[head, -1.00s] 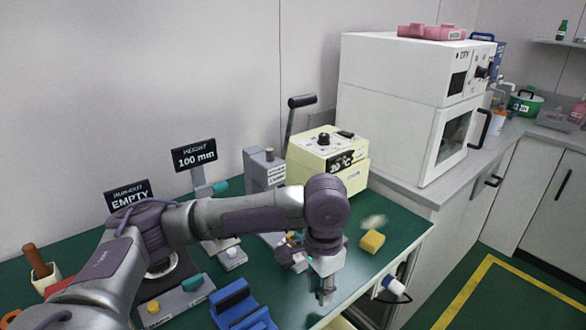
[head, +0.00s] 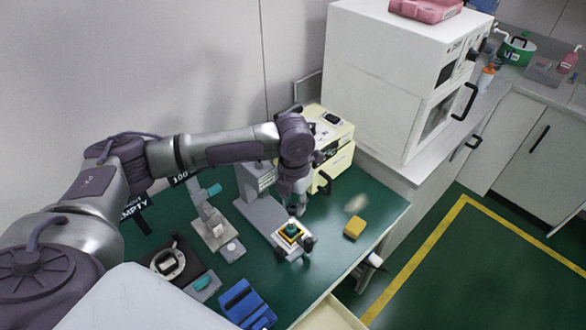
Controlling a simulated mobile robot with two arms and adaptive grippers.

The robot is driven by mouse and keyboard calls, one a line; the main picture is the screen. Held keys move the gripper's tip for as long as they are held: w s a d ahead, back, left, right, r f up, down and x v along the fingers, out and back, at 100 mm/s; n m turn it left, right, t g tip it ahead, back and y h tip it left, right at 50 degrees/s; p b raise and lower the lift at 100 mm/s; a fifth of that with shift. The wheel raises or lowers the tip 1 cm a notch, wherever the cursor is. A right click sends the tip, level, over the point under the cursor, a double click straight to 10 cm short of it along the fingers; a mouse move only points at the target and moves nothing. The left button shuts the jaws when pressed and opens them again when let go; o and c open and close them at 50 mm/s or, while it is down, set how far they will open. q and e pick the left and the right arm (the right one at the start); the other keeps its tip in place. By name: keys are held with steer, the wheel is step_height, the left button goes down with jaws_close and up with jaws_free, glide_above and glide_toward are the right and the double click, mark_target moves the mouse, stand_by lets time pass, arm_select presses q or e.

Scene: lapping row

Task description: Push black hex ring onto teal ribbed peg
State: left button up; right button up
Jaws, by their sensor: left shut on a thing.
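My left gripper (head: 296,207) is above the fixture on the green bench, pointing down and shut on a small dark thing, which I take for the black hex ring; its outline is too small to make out. Just below the fingertips, a teal peg (head: 291,230) stands in a yellow-orange square piece on the grey fixture (head: 289,252). The peg's ribs are too small to see. I cannot tell whether the held thing touches the peg. My right gripper is not in view.
A yellow block (head: 354,228) lies right of the fixture. A grey stand (head: 214,229) and blue holder (head: 246,304) are to the left and front. A pale yellow machine (head: 333,135) and white oven (head: 385,85) stand behind. The bench between fixture and front edge is clear.

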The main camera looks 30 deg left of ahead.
arm_select(q)
steer(key=m, duration=0.1)
steer(key=a+r+m, duration=0.1)
steer(key=shift+w+m+p, duration=0.4)
steer(key=shift+d, duration=0.1)
steer(key=shift+f+b, duration=0.9)
steer(key=shift+f, duration=2.05)
steer(key=shift+p, duration=1.05)
steer(key=shift+f+b, duration=1.15)
steer(key=shift+f, duration=0.95)
